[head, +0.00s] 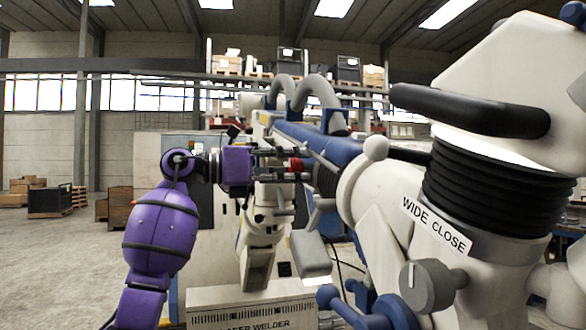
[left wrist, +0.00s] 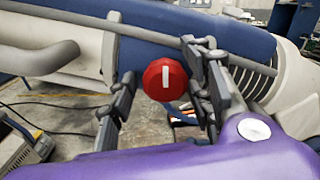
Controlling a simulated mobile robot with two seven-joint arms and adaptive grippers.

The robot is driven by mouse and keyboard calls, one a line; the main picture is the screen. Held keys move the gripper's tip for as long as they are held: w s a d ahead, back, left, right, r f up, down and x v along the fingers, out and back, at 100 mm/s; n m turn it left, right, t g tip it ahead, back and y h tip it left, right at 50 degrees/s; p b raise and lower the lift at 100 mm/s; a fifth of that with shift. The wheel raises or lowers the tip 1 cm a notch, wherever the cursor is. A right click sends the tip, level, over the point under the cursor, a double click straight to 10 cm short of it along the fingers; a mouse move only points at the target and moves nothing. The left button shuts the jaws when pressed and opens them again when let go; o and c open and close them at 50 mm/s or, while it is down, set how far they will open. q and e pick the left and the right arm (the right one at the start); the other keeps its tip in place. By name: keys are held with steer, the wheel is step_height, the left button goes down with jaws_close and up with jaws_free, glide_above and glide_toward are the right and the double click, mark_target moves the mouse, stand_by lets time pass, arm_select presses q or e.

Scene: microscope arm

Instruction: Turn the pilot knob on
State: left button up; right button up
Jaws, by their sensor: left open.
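A round red knob with a white pointer line (left wrist: 165,80) sits on the blue-and-white arm of the machine, and I take it to be the pilot knob. The line stands nearly upright in the left wrist view. In the head view the knob shows as a small red piece (head: 296,165). My left gripper (head: 290,164) comes in from the left and is open. Its two fingers, also in the left wrist view (left wrist: 168,95), stand on either side of the knob with visible gaps. I see no clear contact. My right gripper is out of view.
A large white arm with black bellows (head: 490,185) fills the right of the head view. It carries a "WIDE CLOSE" label (head: 433,225) and a grey knob (head: 430,286). A white welder cabinet (head: 250,303) stands below. The floor at left is open.

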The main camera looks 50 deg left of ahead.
arm_select(q)
steer(key=c, duration=1.1)
steer(key=shift+o, duration=0.2)
